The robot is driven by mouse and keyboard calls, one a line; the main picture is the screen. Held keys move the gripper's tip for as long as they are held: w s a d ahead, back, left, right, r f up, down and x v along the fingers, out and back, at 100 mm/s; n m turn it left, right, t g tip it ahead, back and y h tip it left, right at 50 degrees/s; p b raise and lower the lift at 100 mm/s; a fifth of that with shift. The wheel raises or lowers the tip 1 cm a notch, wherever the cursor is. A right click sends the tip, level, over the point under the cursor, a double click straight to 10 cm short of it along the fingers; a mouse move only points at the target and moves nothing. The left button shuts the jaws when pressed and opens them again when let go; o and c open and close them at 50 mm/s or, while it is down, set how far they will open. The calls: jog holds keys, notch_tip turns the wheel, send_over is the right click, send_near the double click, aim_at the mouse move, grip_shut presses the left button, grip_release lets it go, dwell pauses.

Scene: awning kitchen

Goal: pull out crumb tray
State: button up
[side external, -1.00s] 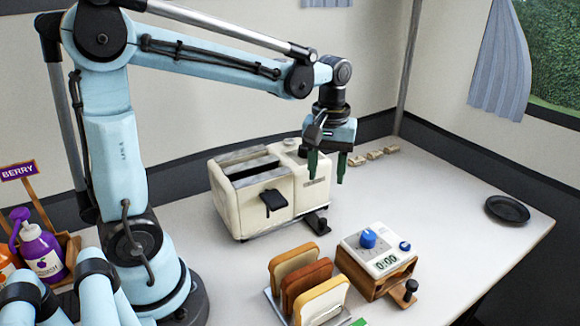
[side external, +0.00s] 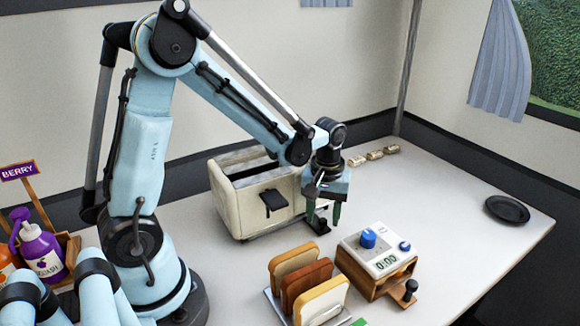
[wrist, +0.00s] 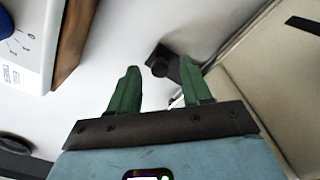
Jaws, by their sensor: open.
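The cream toaster (side external: 235,207) stands on the white table with a black lever on its front. The crumb tray's black handle (side external: 318,225) sticks out low at the toaster's right end. In the wrist view the black handle knob (wrist: 160,64) shows between and just beyond the green fingertips, with the toaster (wrist: 265,90) to the right. My gripper (side external: 324,217) points down at the handle, fingers apart. It also shows in the wrist view (wrist: 159,70), open and empty. Contact with the handle cannot be told. The tray's flat part is mostly hidden.
A timer box (side external: 376,255) with blue knobs stands close in front of my gripper. A rack with bread slices (side external: 308,285) is to its left. A black plate (side external: 507,209) lies far right. The table between timer and plate is clear.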

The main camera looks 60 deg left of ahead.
jog(key=shift+f, duration=0.3)
grip_shut()
dwell(0.3)
